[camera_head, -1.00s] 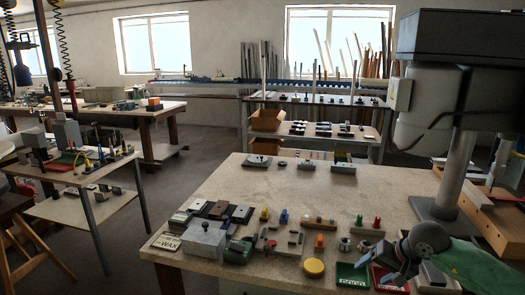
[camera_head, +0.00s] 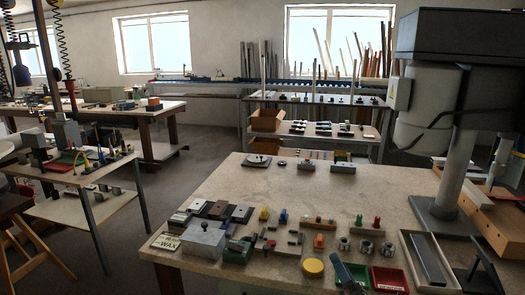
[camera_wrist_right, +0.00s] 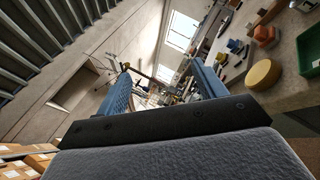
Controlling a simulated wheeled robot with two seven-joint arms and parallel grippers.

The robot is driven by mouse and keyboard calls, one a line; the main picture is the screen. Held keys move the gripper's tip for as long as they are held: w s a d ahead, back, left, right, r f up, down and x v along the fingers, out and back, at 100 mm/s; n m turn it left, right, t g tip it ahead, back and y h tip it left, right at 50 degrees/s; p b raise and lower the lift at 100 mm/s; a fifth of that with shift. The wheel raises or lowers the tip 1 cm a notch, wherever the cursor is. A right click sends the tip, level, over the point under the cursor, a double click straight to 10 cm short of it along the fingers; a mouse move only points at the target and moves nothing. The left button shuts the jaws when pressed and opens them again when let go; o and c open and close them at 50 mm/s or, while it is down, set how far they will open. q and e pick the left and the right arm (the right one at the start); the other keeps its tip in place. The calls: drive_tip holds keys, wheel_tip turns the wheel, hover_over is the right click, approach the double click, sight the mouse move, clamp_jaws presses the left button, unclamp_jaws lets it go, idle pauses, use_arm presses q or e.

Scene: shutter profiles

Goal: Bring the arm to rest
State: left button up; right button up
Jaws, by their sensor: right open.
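My right gripper (camera_wrist_right: 161,72) is open. In the wrist view its two blue fingers stand wide apart with nothing between them. In the head view only a blue-grey finger of my right gripper (camera_head: 345,276) shows at the bottom edge, in front of the green tray and right of the yellow disc (camera_head: 313,266). The rest of my right arm is out of the head view. My left gripper is in neither view.
The workbench (camera_head: 290,195) holds several small parts along its front. A green tray (camera_head: 359,272), a red tray (camera_head: 389,280) and a pale tray with a dark bar (camera_head: 429,258) lie near the front right. A drill-press column (camera_head: 457,172) stands at right. The bench's middle is clear.

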drive_tip(key=s+d+f+m+g+h, duration=0.3)
drive_tip(key=s+f+m+g+h, duration=0.15)
drive_tip(key=f+m, duration=0.5)
drive_tip(key=s+d+f+m+g+h, duration=0.3)
drive_tip(key=s+f+m+g+h, duration=0.15)
drive_tip(key=f+m, duration=0.5)
drive_tip(key=s+a+f+m+g+y, duration=0.15)
drive_tip(key=s+f+m+g, duration=0.3)
drive_tip(key=s, duration=0.45)
drive_tip(key=s+a+f+m+g+y, duration=0.1)
drive_tip(key=s+a+f+m+g, duration=0.2)
drive_tip(key=s+f, duration=0.45)
drive_tip(key=s+a+f+g, duration=0.1)
drive_tip(key=a+f, duration=0.1)
drive_tip(key=f, duration=0.8)
drive_tip(key=s+a+f+g, duration=0.2)
drive_tip(key=a+f, duration=0.1)
drive_tip(key=f, duration=0.7)
drive_tip(key=shift+f+y, duration=0.2)
drive_tip(key=shift+y, duration=0.15)
